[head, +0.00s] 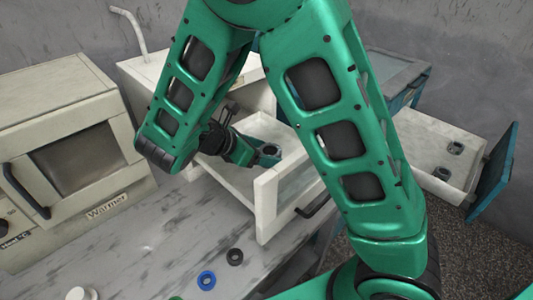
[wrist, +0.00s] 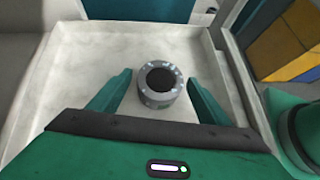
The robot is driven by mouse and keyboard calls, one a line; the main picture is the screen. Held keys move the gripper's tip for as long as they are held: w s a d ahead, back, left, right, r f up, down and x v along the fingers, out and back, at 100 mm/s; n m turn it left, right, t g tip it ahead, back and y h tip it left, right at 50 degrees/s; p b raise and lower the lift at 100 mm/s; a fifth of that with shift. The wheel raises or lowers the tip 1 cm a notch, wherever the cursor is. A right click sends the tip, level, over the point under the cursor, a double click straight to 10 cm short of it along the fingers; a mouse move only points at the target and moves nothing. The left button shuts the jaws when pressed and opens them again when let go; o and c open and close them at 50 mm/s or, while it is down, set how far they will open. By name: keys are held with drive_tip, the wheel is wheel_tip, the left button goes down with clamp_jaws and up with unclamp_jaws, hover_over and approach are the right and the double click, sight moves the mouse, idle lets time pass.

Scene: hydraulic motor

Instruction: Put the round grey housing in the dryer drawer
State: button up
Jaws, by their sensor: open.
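The round grey housing (wrist: 158,97) is a short ring with a dark round opening, resting on the floor of an open white drawer (wrist: 65,75). In the head view the housing (head: 271,150) shows small, and the drawer (head: 266,208) stands pulled out from the white machine in the middle; no dryer label is readable. My gripper (wrist: 158,72) is open inside the drawer, one finger on each side of the housing. The wrist view shows small gaps beside it. In the head view my gripper (head: 262,157) is partly hidden by the drawer and arm.
A machine labelled Warmer (head: 75,150) stands at the left. A blue-fronted drawer (head: 490,175) at the right holds small dark parts. A blue ring (head: 206,280) and a dark ring (head: 235,257) lie on the grey worktop. My arm hides much of the middle.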

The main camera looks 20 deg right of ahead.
drive_tip(key=v, duration=1.1)
drive_tip(key=shift+r, duration=0.1)
